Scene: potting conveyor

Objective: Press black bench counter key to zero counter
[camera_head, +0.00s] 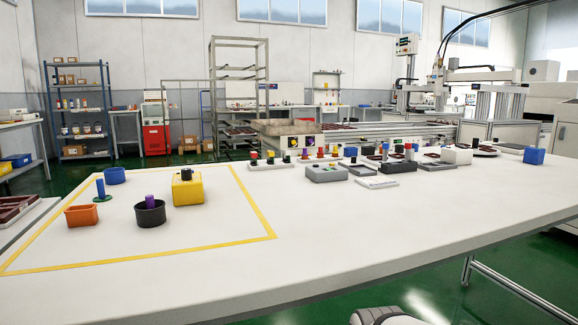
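A yellow box (187,190) with a black key (186,171) on its top stands inside the yellow-taped area on the white bench. I cannot tell from this view which black key belongs to the counter, and no counter reading is legible. My gripper is not in view. A pale rounded part at the bottom edge may be mine.
Several coloured small parts and boxes crowd the far edge. The bench's front and right are clear.

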